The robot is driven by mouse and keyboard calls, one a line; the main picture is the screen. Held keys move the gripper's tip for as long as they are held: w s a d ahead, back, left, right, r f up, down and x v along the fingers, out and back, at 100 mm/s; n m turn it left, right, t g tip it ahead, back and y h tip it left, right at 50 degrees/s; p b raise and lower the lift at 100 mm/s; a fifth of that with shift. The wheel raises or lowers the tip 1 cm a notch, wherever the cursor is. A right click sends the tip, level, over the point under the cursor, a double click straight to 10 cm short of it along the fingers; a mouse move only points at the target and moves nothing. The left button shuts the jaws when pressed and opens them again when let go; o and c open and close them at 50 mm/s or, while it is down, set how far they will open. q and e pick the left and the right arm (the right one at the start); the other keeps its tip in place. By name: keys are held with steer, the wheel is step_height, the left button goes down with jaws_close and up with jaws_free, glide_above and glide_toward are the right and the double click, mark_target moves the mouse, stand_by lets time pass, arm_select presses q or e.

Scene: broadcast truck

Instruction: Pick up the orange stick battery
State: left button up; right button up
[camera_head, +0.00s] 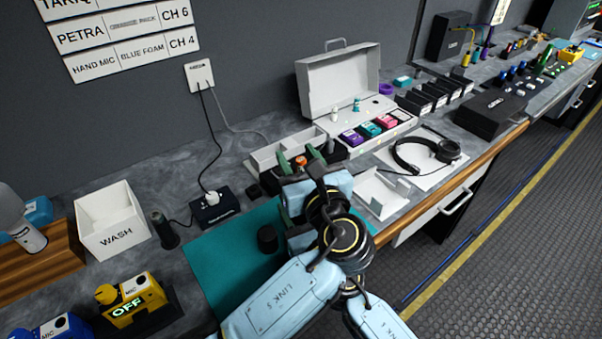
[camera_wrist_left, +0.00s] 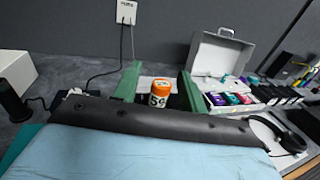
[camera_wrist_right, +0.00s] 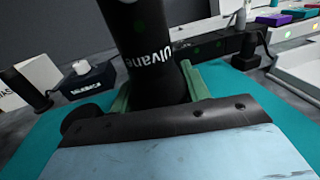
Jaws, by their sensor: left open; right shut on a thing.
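The orange stick battery (camera_wrist_left: 160,88) stands upright between the two green fingers of my left gripper (camera_wrist_left: 157,78). It has an orange top and a white label. The fingers are open, with a gap on each side of it. In the head view its orange top (camera_head: 301,160) shows between the fingers of my left gripper (camera_head: 297,161), by a black charger (camera_head: 333,157). Its lower part is hidden in the left wrist view. My right gripper (camera_wrist_right: 158,92) is shut on a black microphone body (camera_wrist_right: 152,55) with white lettering; my left arm hides this gripper in the head view.
A teal mat (camera_head: 225,265) lies on the counter, with a small black cap (camera_head: 267,238) on it. A black power box (camera_head: 213,206) and a white WASH bin (camera_head: 112,222) are to the left. An open white case (camera_head: 340,85) and headphones (camera_head: 428,152) are to the right.

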arm_select(q)
steer(key=shift+w+a, duration=0.15)
steer(key=shift+w, duration=0.15)
steer(key=shift+c, duration=0.4)
jaws_close()
steer(key=shift+r, duration=0.1)
step_height(320, 180, up, 10)
